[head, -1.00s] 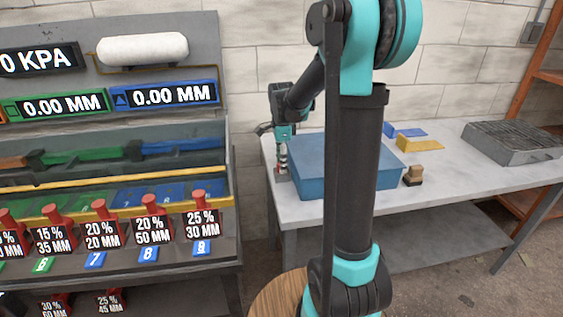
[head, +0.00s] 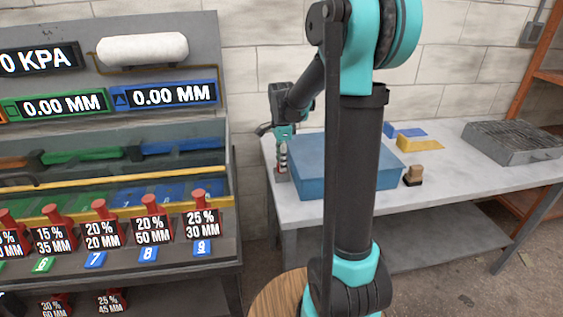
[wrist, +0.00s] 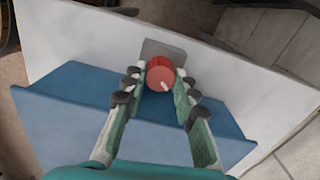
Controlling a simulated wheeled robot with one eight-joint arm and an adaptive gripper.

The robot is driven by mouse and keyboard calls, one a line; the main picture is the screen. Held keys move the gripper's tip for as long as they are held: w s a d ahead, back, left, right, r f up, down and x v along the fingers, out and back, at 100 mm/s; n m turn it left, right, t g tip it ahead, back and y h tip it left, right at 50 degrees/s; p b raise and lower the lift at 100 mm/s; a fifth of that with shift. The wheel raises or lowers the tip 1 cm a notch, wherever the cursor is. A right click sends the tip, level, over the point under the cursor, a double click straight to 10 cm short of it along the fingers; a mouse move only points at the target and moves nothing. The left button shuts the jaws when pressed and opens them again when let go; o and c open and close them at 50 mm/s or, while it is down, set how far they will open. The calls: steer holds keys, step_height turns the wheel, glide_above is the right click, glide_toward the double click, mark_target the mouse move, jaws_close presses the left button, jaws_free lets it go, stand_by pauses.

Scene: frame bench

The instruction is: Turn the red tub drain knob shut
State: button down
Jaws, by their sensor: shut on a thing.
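The red drain knob (wrist: 160,76) sits in the upper middle of the wrist view, on a grey mount (wrist: 163,50) beside the blue tub (wrist: 60,125). A pale pointer mark on the knob points to the lower right. My gripper (wrist: 160,85) is shut on the knob, with one finger on each side of it. In the head view the blue tub (head: 310,170) stands on the pale bench. My gripper (head: 282,165) reaches down at the tub's left end, and the knob is mostly hidden there.
The pale bench (head: 440,175) also bears a small brown block (head: 413,175), yellow (head: 420,143) and blue pieces, and a grey slotted box (head: 515,142). A panel rack with several red-handled tags (head: 152,222) stands at left.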

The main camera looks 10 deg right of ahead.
steer(key=n, duration=0.3)
steer(key=shift+n, duration=2.4)
steer(key=c, duration=1.2)
jaws_free()
